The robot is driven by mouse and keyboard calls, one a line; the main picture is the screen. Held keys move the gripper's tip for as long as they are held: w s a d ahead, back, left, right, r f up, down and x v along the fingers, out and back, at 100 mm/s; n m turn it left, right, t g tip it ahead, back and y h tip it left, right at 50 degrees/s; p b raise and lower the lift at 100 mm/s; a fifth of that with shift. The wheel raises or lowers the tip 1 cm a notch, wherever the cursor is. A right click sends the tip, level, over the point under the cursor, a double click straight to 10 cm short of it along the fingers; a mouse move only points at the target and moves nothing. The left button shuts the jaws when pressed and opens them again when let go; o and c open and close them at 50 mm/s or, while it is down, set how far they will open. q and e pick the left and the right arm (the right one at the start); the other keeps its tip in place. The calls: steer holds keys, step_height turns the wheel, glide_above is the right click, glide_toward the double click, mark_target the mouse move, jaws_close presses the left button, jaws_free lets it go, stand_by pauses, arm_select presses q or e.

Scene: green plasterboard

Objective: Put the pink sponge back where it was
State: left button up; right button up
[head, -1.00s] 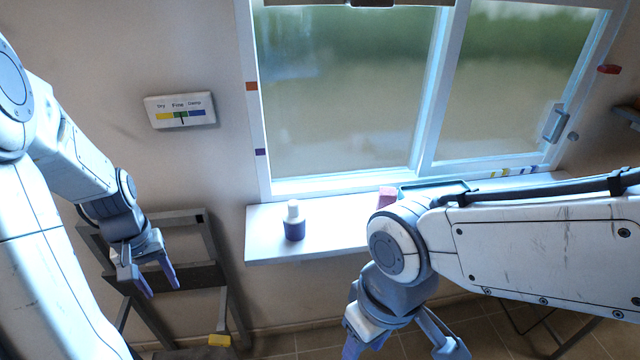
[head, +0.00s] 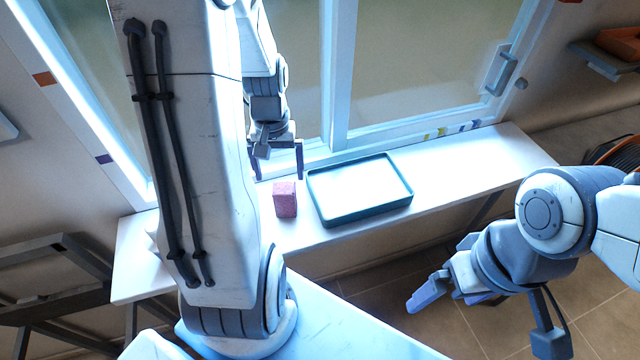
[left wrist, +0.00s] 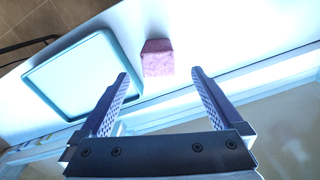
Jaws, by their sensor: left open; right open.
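The pink sponge (head: 285,199) stands on the white windowsill shelf, just left of a teal-rimmed tray (head: 362,215). In the left wrist view the sponge (left wrist: 157,58) lies ahead of the fingertips, roughly between their lines, with the tray (left wrist: 50,101) to its left. My left gripper (head: 279,174) is open and empty, above and behind the sponge near the window, not touching it. It also shows open in the left wrist view (left wrist: 160,78). My right gripper (head: 480,315) is open and empty, low in front of the shelf at the right.
The window frame (head: 340,75) rises right behind the shelf (head: 480,165). The shelf is clear right of the tray. A grey folding stand (head: 50,275) is at the left. A small wall shelf with an orange item (head: 622,42) is at the upper right.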

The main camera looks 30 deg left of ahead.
mark_target(283, 187)
arm_select(q)
steer(key=f, duration=0.5)
steer(key=shift+w+d, duration=0.1)
steer(key=shift+w, duration=0.2)
step_height(283, 187, down, 4)
steer(key=shift+r+p, duration=0.2)
steer(key=shift+p, duration=0.8)
steer(key=shift+f, duration=0.75)
steer(key=c, duration=1.4)
